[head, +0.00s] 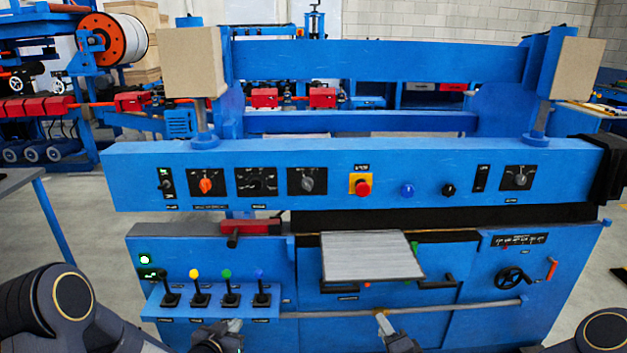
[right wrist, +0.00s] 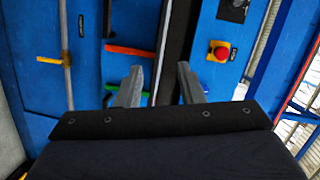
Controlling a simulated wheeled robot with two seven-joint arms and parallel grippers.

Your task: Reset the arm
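My left gripper (head: 234,327) is low in the head view, just below the row of joystick levers on the blue machine (head: 390,65). Whether its fingers are apart is too small to tell. My right gripper (head: 383,322) is low near the middle, in front of the machine's lower front. In the right wrist view its two grey fingers (right wrist: 158,88) are spread with nothing held between them. Both forearms come in from the bottom corners, and much of each arm is outside the view.
A grey ribbed plate (head: 370,257) sticks out of the machine's middle. Levers with coloured knobs (head: 229,288) stand left, a handwheel (head: 514,281) right. A red button (head: 363,188) is on the upper panel. A horizontal rail (head: 460,308) crosses the lower front. A table (head: 18,180) stands far left.

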